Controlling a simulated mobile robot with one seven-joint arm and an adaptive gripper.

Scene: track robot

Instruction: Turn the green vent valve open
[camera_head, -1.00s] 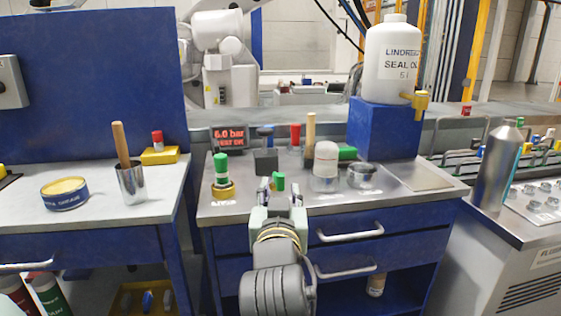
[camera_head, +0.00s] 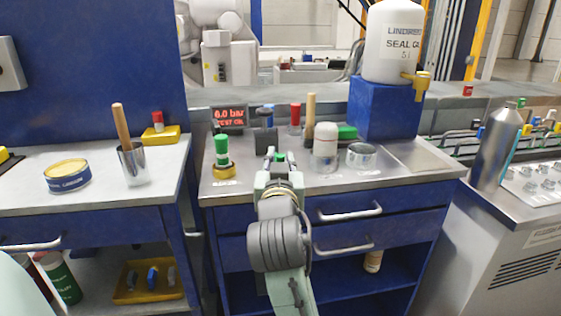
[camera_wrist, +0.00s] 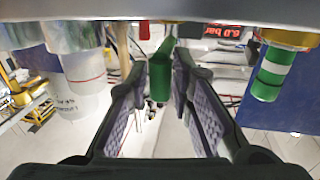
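A small green handle (camera_head: 281,158), which looks like the vent valve, stands on the steel-topped bench just beyond my gripper (camera_head: 278,166). In the wrist view, which is upside down, the green handle (camera_wrist: 159,76) hangs between the two fingers of my gripper (camera_wrist: 160,88). The fingers are open, with a gap on each side of the handle, and do not appear to touch it. The handle's base is partly hidden at the top of the wrist view and behind the gripper in the head view.
A green-and-white capped piece on a brass base (camera_head: 222,155) stands left of my gripper. A red-lit display (camera_head: 229,117) reading 6.0 bar is behind. Bare benchtop (camera_head: 420,155) lies at right.

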